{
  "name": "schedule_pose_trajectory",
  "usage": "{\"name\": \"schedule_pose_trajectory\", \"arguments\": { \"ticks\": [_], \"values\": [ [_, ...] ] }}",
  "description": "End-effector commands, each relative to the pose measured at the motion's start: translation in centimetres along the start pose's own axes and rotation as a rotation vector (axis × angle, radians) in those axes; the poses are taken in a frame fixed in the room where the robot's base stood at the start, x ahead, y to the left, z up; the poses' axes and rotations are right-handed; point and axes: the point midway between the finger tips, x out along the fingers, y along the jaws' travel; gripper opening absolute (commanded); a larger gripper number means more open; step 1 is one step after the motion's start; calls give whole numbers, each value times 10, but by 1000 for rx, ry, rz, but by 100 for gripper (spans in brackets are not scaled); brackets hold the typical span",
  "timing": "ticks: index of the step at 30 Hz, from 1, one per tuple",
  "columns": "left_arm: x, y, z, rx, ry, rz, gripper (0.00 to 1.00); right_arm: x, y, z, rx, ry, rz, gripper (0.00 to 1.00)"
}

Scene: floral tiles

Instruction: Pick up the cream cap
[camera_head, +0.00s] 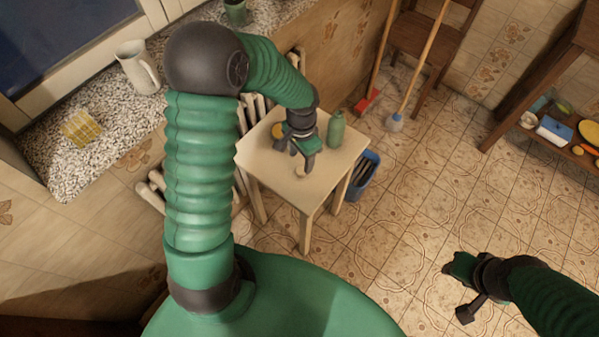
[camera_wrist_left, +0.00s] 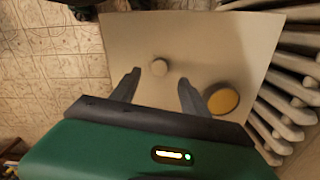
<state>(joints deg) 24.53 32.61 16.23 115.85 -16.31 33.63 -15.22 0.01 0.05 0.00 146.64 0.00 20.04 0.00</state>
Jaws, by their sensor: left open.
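The cream cap (camera_head: 301,171) is a small pale round piece on the small cream table (camera_head: 262,172). In the left wrist view the cap (camera_wrist_left: 160,66) lies just past my fingertips, roughly centred between them. My left gripper (camera_head: 303,163) points down over the table, open and empty; its spread fingers show in the wrist view (camera_wrist_left: 160,76). I cannot tell how high they are above the tabletop. My right gripper (camera_head: 460,292) hangs over the tiled floor at lower right, far from the cap; its jaw opening is unclear.
A green bottle (camera_head: 336,129) stands on the table right of my left gripper. A yellow round thing (camera_wrist_left: 223,100) lies near one finger. A ribbed radiator (camera_wrist_left: 290,92) borders the table. A blue bin (camera_head: 362,177) stands beside it. The floor at right is mostly clear.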

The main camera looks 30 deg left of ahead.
Motion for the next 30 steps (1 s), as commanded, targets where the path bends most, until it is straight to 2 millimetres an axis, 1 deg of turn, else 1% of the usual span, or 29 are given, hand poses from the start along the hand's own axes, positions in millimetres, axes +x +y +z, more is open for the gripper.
{"name": "schedule_pose_trajectory", "arguments": {
  "ticks": [4, 7, 10, 13, 19, 30],
  "values": [
    [18, -2, 2, -1, 1, 4, 53, 5, 0, 1, 0, 0, 0, 36],
    [39, -2, 1, -2, 1, 7, 53, 12, 0, 3, 0, 0, 0, 36],
    [55, -3, 1, -1, 0, 6, 53, 15, 0, 4, 0, 0, 0, 36],
    [61, -3, 0, -3, 1, 6, 53, 16, 0, 4, 0, 0, 0, 36],
    [60, -2, 0, -3, 3, 4, 52, 15, 0, 4, 0, 0, 0, 36],
    [60, -3, 0, -2, 2, 4, 4, 15, 0, 4, 0, 0, 0, 36]
  ]
}}
